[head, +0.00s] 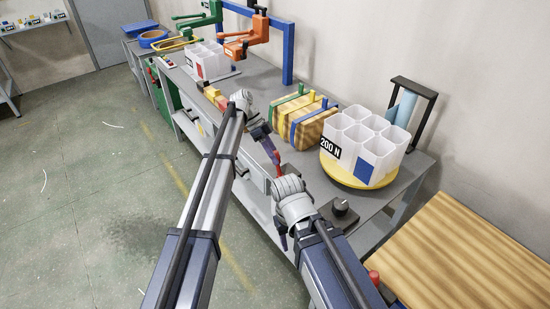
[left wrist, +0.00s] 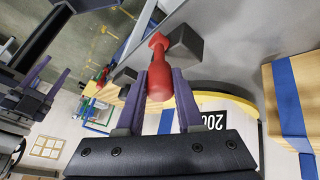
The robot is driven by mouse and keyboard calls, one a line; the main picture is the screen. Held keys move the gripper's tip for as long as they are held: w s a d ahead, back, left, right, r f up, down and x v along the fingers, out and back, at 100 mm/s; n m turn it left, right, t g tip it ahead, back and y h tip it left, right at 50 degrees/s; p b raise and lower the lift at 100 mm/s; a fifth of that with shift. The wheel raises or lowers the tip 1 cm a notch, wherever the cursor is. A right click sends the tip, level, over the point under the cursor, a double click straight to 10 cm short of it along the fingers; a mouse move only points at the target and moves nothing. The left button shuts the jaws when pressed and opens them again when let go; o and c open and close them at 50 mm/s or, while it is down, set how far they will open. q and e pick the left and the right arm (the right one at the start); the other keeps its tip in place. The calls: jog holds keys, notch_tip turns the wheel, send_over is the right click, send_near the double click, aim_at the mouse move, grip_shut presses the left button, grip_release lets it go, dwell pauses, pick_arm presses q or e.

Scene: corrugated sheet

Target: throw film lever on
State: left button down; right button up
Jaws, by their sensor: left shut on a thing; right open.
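The film lever is a red handle with a bulbous grip, seen in the left wrist view (left wrist: 158,78); its narrow end meets a dark block (left wrist: 187,45). In the head view it is a small red piece (head: 277,160) at the bench's front edge. My left gripper (head: 273,151) is shut on the lever's grip, one purple finger on each side in the left wrist view (left wrist: 159,98). Its hold is partly hidden in the head view. My right gripper (head: 284,240) is open and empty, in front of the bench, lower in the picture; its fingers are partly hidden by its wrist.
Behind are a yellow disc (head: 345,179) with white cups (head: 365,140) and a wooden block (head: 303,125) with coloured clamps. A wooden board (head: 470,255) is at right. Floor at left is open.

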dwell(0.4)
pick_arm(q)
jog(key=c, duration=0.5)
grip_release()
jog(key=shift+c, duration=0.2)
jog(key=p+v, duration=0.6)
jog(key=v, duration=0.1)
jog(key=shift+a+r, duration=0.3)
jog(key=shift+w, duration=0.1)
